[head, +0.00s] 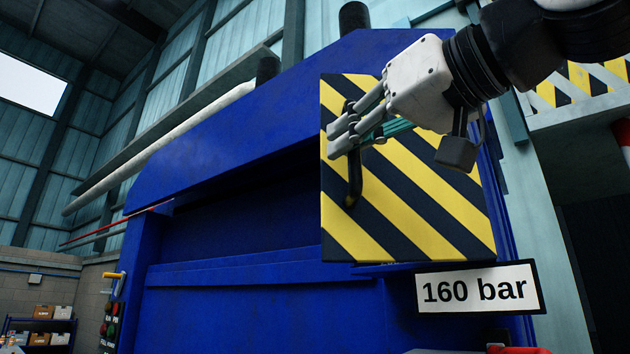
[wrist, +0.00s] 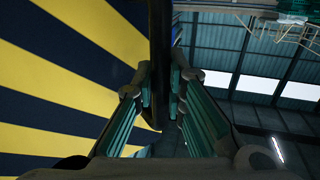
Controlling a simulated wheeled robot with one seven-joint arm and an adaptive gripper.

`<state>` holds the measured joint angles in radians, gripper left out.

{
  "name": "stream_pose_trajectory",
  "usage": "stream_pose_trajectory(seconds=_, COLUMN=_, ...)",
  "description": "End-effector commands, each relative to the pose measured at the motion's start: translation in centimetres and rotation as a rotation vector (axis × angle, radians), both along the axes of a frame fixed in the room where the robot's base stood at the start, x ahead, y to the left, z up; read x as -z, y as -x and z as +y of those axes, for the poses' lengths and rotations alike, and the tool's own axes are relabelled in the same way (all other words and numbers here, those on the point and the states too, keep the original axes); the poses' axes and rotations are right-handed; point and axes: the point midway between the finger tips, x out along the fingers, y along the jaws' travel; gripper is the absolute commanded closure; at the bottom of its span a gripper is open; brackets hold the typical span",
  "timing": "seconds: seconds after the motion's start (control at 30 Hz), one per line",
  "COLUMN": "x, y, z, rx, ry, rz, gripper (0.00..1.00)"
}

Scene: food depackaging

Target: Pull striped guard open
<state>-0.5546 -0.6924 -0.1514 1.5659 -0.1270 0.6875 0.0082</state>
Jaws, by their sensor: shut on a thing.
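The striped guard (head: 430,205) is a yellow and black panel on the right part of the blue machine's front. It stands upright, and its left edge stands over the blue front. A dark vertical handle (head: 353,186) is fixed near its left side. My gripper (head: 345,138) is at the handle's upper part, its fingers shut on it. In the wrist view the striped guard (wrist: 60,75) fills the left side, and the dark handle (wrist: 158,60) runs down between my gripper's fingers (wrist: 160,95). How far the guard stands open I cannot tell.
The blue machine (head: 240,170) fills the middle of the head view. A "160 bar" sign (head: 478,288) is below the guard. A shelf with boxes (head: 42,325) stands far left. A striped barrier (head: 580,85) is at the upper right.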

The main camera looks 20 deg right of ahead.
Motion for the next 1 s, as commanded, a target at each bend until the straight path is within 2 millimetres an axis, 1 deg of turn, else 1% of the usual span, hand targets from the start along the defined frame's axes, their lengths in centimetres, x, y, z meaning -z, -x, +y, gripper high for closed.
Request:
stream_pose_trajectory(seconds=0.03, x=0.0, y=1.0, z=0.0, rx=-0.054, ry=-0.004, rz=-0.003, gripper=1.0)
stream_pose_trajectory(seconds=0.3, x=0.0, y=5.8, z=-1.2, rx=-0.308, ry=-0.005, rz=-0.005, gripper=1.0)
stream_pose_trajectory(seconds=0.6, x=0.0, y=10.2, z=-3.5, rx=-0.566, ry=-0.002, rz=-0.003, gripper=1.0)
stream_pose_trajectory(seconds=0.8, x=0.0, y=12.2, z=-5.0, rx=-0.693, ry=-0.001, rz=-0.003, gripper=1.0)
stream_pose_trajectory(seconds=1.0, x=0.0, y=13.3, z=-6.0, rx=-0.771, ry=0.0, rz=0.0, gripper=1.0)
